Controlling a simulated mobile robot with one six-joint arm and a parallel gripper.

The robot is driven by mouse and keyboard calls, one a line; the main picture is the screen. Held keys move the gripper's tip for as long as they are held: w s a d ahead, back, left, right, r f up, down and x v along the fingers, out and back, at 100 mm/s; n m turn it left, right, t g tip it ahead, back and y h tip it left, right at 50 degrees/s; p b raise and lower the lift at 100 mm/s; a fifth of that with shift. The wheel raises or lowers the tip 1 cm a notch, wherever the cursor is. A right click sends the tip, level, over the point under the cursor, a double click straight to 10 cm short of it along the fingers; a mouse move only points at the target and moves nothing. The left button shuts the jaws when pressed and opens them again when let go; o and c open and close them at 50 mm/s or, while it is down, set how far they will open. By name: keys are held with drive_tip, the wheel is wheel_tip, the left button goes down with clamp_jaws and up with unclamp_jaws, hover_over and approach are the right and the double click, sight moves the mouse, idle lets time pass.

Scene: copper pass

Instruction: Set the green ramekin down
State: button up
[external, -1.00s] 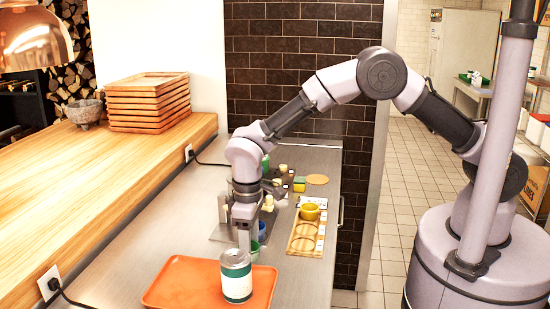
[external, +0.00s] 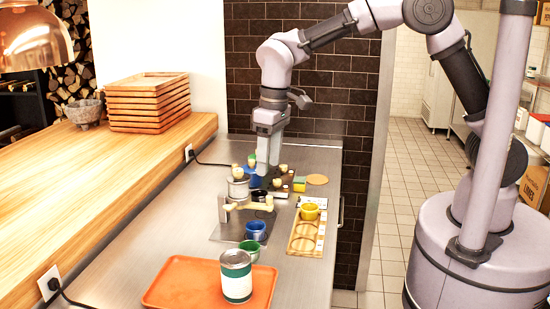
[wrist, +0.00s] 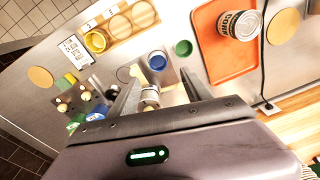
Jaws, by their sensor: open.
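The green ramekin (external: 250,249) stands upright on the steel counter, between the orange tray (external: 180,283) and the blue ramekin (external: 256,230). In the wrist view the green ramekin (wrist: 183,48) is beyond my fingertips, apart from them, and looks empty. My gripper (external: 264,172) is raised above the counter, further back than the ramekin. In the wrist view my gripper (wrist: 163,90) has its two fingers spread, with nothing held between them.
A large can (external: 236,276) stands on the orange tray. A wooden rack (external: 303,237) with round recesses holds a yellow ramekin (external: 310,212). A metal pot and wooden-knobbed items crowd the area under my gripper. The counter left of the metal plate (external: 228,232) is clear.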

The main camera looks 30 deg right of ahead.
drive_tip(key=s+d+r+m+t, duration=0.1)
drive_tip(key=s+d+r+m, duration=0.1)
drive_tip(key=d, duration=0.6)
drive_tip(key=s+d+r+m+t+y, duration=0.1)
drive_tip(key=s+d+r+m, duration=0.1)
drive_tip(key=d+r, duration=0.3)
drive_tip(key=s+d+r+m+t, duration=0.1)
drive_tip(key=s+d+r+m, duration=0.2)
drive_tip(key=d, duration=0.8)
drive_tip(key=shift+s+d+r+y, duration=0.2)
drive_tip(key=shift+d+r+y, duration=0.2)
drive_tip(key=shift+r, duration=0.25)
drive_tip(key=shift+o, duration=0.2)
drive_tip(key=s+d+f+m+t, duration=0.2)
drive_tip(key=s+d+m, duration=0.1)
drive_tip(key=s+d, duration=0.3)
drive_tip(key=shift+s+m+h, duration=0.3)
drive_tip(key=shift+s+m, duration=0.1)
drive_tip(key=shift+s, duration=0.45)
drive_tip(key=shift+f, duration=0.2)
drive_tip(key=shift+s, duration=0.1)
